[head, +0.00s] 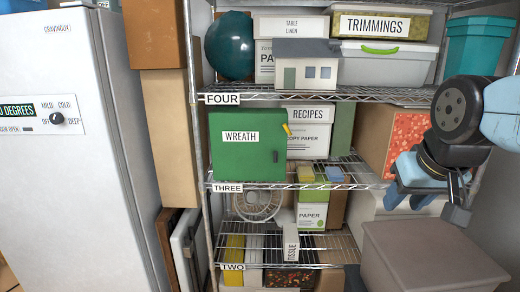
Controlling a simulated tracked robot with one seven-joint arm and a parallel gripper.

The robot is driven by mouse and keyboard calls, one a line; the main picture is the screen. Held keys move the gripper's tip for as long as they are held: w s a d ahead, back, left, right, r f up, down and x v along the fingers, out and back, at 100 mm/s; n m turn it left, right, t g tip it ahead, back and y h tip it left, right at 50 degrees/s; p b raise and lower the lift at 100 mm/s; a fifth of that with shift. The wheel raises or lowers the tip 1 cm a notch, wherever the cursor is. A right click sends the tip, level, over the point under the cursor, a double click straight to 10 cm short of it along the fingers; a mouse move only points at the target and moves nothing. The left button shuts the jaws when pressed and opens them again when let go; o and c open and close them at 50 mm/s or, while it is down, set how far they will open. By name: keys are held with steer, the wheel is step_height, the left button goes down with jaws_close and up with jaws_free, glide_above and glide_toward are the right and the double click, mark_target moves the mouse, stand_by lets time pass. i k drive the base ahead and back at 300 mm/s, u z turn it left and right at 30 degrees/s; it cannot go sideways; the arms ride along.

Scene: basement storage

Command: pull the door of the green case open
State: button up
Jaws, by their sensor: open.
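The green case (235,160) stands on the wire shelf marked THREE, with a white WREATH label on its front. Its door looks closed, with no visible gap. A small dark handle or latch (276,156) shows near the right edge of the front. My gripper (436,198) is at the right of the head view, open and empty, well to the right of the case and apart from it. It points downward above a grey-brown lidded bin, and its fingers are partly hidden by its own links.
A yellow item (287,129) sits by the case's upper right edge. RECIPES boxes (309,113) stand right of the case; small yellow and blue boxes (335,174) lie lower on that shelf. A speckled orange box (406,130) and the bin (430,255) are near my arm. A white freezer (60,190) stands left.

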mark_target(247, 147)
steer(key=z, duration=0.95)
steer(key=k, duration=1.25)
steer(key=u, duration=1.05)
steer(key=i, duration=1)
steer(key=z, duration=0.05)
